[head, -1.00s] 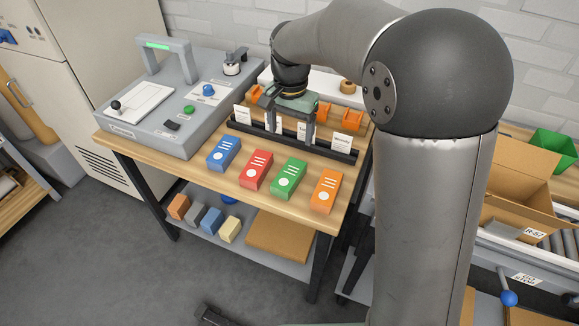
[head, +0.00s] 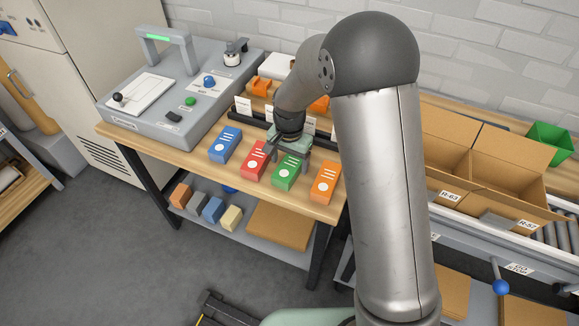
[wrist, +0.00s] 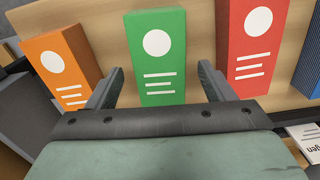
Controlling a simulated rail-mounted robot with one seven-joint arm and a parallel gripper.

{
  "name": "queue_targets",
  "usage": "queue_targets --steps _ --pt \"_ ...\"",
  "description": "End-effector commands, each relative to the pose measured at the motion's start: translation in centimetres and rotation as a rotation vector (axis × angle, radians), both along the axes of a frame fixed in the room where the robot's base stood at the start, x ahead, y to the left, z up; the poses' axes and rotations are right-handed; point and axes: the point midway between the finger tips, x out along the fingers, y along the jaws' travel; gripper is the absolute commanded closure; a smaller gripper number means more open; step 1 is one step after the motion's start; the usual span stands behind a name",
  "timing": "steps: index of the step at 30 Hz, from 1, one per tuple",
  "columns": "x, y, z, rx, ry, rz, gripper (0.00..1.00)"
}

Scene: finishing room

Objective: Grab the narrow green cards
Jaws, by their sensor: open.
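The green card box (head: 288,172) stands on the wooden table between the red and orange boxes. It has a white dot and white lines on its top face. It also shows in the wrist view (wrist: 158,62). My gripper (head: 288,165) is over the far part of the green box, with its fingers apart. In the wrist view my gripper (wrist: 158,85) is open, one finger on each side of the green box, with gaps to it. How far the fingertips are above the table is hard to tell.
The red box (head: 256,160) and orange box (head: 325,181) stand close on either side; the blue box (head: 225,145) is further left. A grey machine (head: 180,95) fills the table's left part. Cardboard boxes (head: 495,170) sit at right. The table's front strip is clear.

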Motion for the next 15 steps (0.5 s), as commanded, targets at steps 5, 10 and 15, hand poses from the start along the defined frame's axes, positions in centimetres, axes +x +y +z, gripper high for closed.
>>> queue_targets --steps 5,10,15 --pt "0.0 0.0 -1.9 0.000 0.001 0.000 0.25" --pt "0.0 0.0 -2.2 0.000 -0.001 0.000 0.25" --pt "0.0 0.0 -2.1 0.000 -0.001 0.000 0.47"
